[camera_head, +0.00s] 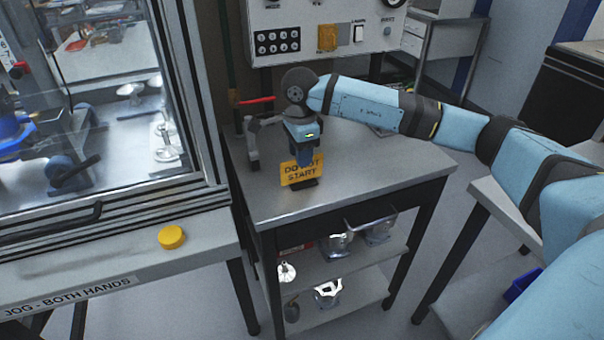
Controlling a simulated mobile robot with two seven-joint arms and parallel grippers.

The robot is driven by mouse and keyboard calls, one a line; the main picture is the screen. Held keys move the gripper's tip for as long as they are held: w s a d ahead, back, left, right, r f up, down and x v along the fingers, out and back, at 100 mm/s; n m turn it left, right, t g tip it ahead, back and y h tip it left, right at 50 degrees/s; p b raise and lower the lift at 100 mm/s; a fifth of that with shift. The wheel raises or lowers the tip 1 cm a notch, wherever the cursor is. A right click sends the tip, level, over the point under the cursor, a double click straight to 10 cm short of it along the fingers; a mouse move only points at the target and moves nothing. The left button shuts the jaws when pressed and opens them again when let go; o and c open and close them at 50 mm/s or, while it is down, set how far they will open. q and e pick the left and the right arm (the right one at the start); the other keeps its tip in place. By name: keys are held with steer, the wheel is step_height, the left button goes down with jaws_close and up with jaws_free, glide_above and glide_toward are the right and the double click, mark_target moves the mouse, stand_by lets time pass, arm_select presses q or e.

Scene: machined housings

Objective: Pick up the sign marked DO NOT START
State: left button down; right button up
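The yellow sign marked DO NOT START (301,174) stands upright on a small dark base on the grey metal side table (345,192), near its front left part. My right gripper (302,160) comes down from above onto the top of the sign. The gripper body overlaps the sign's upper edge and hides part of the word NOT. The fingers are too small and dark to tell whether they are closed on the sign. My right arm reaches in from the right, over the table. My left gripper is not in view.
A glass-fronted machine (100,100) stands close on the left, with a yellow button (172,236) on its ledge. A grey bracket-like part (252,142) is just left of my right gripper. A control panel (325,30) is behind. The table's right part is clear.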

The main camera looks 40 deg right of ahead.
mark_target(302, 180)
steer(key=shift+s+f, duration=0.15)
steer(key=shift+f, duration=2.55)
steer(key=shift+f, duration=0.1)
jaws_close()
